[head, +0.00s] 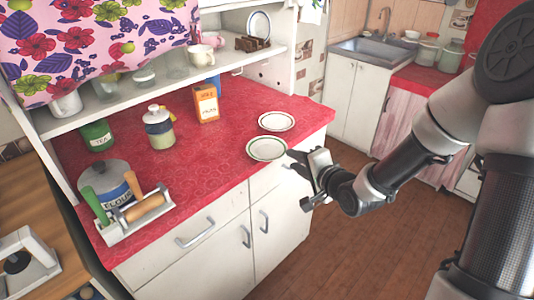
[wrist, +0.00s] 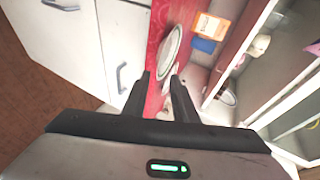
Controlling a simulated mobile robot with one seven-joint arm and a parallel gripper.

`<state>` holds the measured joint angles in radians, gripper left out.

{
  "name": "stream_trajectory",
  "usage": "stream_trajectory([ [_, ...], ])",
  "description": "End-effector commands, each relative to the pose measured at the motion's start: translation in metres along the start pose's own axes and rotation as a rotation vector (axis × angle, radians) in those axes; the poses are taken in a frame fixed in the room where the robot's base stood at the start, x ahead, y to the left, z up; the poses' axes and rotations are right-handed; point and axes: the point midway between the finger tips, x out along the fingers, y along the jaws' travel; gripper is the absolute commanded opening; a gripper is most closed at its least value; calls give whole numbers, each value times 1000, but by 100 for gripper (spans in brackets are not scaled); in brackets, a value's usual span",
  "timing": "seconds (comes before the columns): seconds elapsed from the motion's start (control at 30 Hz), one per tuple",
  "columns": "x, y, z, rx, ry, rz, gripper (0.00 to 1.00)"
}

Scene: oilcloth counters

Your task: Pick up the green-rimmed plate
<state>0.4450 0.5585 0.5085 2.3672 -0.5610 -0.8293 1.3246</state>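The green-rimmed plate (head: 267,149) lies flat on the red counter near its front right edge; its rim looks dark green. A second white plate (head: 277,121) with a thin darker rim lies just behind it. My gripper (head: 294,158) is just right of the front plate at the counter's edge, apart from it as far as I can tell. In the wrist view, my gripper (wrist: 159,77) has its two fingers apart with nothing held between them. A plate (wrist: 171,52) shows just beyond the fingertips, seen at a steep slant.
An orange carton (head: 206,103), a lidded jar (head: 159,128) and a green can (head: 97,135) stand further left on the counter. A rack with a rolling pin (head: 145,208) is at the front left. A shelf (head: 220,64) overhangs the back. White drawers (head: 197,236) drop below the front edge.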

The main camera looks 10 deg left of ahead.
Motion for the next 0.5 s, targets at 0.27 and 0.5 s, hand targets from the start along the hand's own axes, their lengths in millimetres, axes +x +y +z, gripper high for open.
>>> stream_trajectory([
  [0.27,30,8,5,0,-3,0,25],
  [0.5,54,8,5,0,0,0,25],
])
